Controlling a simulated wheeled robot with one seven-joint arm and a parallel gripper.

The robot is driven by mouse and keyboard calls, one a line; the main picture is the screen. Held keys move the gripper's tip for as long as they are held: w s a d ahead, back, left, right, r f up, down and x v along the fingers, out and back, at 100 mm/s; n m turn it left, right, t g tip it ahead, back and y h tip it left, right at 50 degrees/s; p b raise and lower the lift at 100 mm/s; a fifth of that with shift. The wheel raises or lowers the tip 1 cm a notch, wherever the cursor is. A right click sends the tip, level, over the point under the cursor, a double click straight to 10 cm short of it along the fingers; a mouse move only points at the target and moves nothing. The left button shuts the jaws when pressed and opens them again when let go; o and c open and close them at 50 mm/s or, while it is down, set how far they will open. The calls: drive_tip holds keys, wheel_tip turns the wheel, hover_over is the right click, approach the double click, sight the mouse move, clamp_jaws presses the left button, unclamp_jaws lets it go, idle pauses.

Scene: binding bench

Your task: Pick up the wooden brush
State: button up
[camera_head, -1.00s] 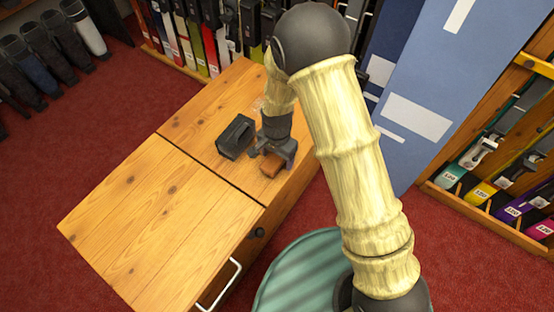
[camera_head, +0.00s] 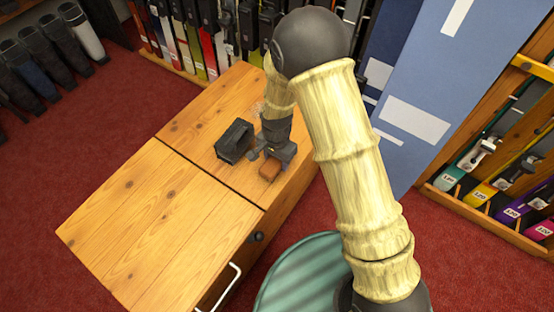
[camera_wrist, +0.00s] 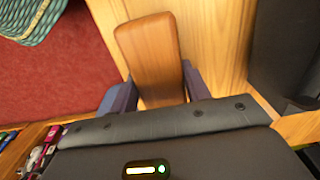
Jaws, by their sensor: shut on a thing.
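The wooden brush (camera_head: 269,171) is a brown, rounded block at the right part of the wooden bench top. It also shows in the wrist view (camera_wrist: 150,55), reaching out from between the fingers. My gripper (camera_head: 271,160) points down over the brush and is shut on it, one finger on each side. In the wrist view my gripper (camera_wrist: 157,88) has the brush's near end between its dark fingers. The brush's near end is partly hidden by the gripper body. I cannot tell whether the brush touches the bench.
A dark block-like object (camera_head: 234,141) stands on the bench close left of my gripper; it shows at the right of the wrist view (camera_wrist: 285,45). The bench's left part (camera_head: 150,220) is clear. A blue panel (camera_head: 425,80) and racks stand behind.

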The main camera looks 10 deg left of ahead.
wheel_tip(320, 180, up, 9)
drive_tip(key=p, duration=0.3)
drive_tip(key=shift+w+r, duration=0.1)
drive_tip(key=shift+r, duration=0.4)
drive_tip(key=shift+o, duration=1.4)
drive_tip(key=shift+c, duration=0.6)
drive_tip(key=w+d+f+n, duration=0.1)
drive_tip(key=w+d, duration=0.3)
drive_tip(key=d, duration=0.8)
drive_tip(key=w+d+f+n, duration=0.1)
drive_tip(key=w+d+n, duration=0.2)
drive_tip(key=d, duration=1)
drive_tip(key=shift+w+d+f, duration=0.25)
drive_tip(key=shift+w+f, duration=0.15)
drive_tip(key=shift+w, duration=0.7)
